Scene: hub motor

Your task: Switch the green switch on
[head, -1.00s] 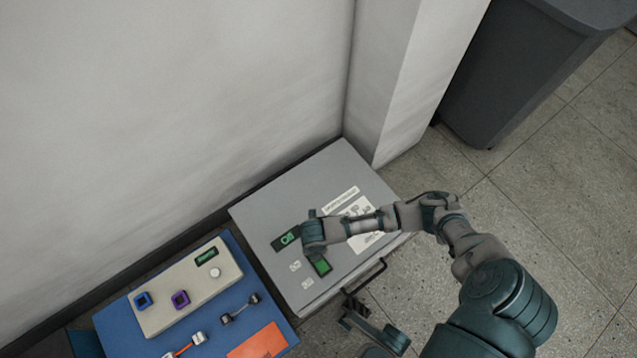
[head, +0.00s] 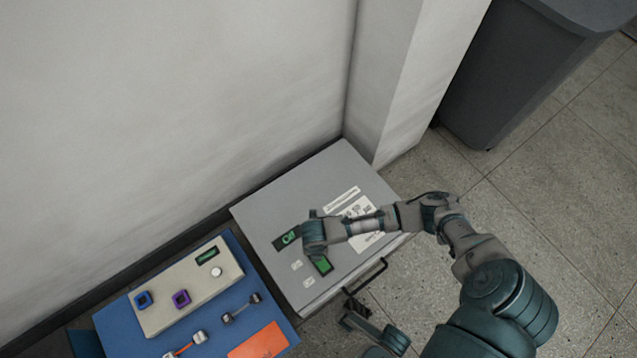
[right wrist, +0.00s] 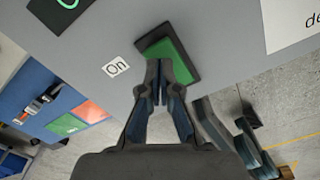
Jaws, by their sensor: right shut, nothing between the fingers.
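The green switch (head: 323,265) is a green rocker in a dark frame on the top of a grey cabinet (head: 300,185). In the right wrist view the switch (right wrist: 172,60) shows just beyond my fingertips, with a white "On" label (right wrist: 116,68) beside it. My right gripper (right wrist: 164,64) is shut and empty, its tips over the near edge of the switch. I cannot tell whether they touch it. In the head view my right gripper (head: 315,250) hides part of the switch.
A dark display (head: 287,238) with green lettering, too small to read surely, lies beside the switch. A white label sheet (head: 368,240) and a black handle (head: 368,277) are on the cabinet. A blue table (head: 215,325) with a beige box (head: 180,312) stands left. A wall is behind.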

